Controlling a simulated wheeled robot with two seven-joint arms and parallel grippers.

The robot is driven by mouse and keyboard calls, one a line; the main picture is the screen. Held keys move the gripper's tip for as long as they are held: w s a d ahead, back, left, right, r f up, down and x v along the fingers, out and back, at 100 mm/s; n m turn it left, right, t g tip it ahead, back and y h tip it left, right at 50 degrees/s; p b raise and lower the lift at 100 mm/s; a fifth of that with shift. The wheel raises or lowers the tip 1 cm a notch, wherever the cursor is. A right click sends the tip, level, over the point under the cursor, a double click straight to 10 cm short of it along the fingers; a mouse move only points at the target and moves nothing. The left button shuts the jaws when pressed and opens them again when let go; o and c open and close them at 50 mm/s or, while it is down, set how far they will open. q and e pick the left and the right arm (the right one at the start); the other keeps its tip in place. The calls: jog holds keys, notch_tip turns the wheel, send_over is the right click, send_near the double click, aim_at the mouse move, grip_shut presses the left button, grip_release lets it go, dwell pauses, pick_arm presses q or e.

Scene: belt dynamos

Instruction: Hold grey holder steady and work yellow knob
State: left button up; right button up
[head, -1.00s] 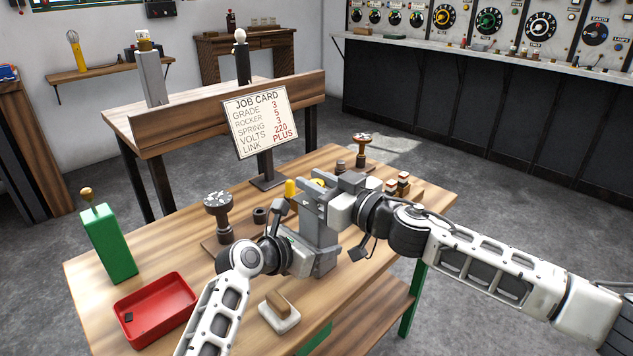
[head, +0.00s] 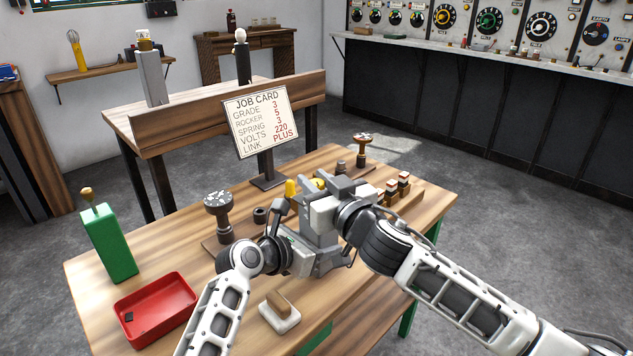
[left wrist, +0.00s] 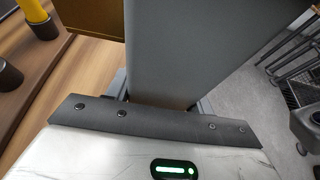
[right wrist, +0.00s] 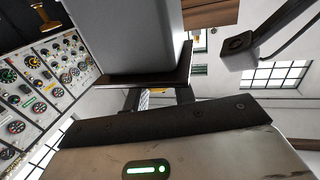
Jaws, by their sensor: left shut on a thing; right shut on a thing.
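The grey holder (head: 321,241) is a blocky upright piece near the middle of the wooden bench, partly covered by both hands. It fills the middle of the left wrist view (left wrist: 185,50). My left gripper (head: 303,254) is low at the holder and shut on it. My right gripper (head: 318,214) comes in from the right, higher up, shut at the upper part of the holder. The yellow knob is mostly hidden by the right gripper; a small yellow patch (right wrist: 143,98) shows between its fingers in the right wrist view.
A red tray (head: 155,309), a green block with a knob (head: 109,243) and a pale block with a brown top (head: 279,312) are at the left and front. A dark round-topped stand (head: 218,215) is close left of the hands. The job card (head: 260,122) stands behind.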

pick_arm(q)
jog(key=shift+s+f, duration=0.1)
jog(key=shift+f, duration=0.15)
pick_arm(e)
jog(key=o, duration=1)
jog(key=shift+c, duration=0.2)
jog(key=v, duration=1.2)
pick_arm(q)
jog(key=o, duration=1.4)
jog(key=shift+r, duration=0.15)
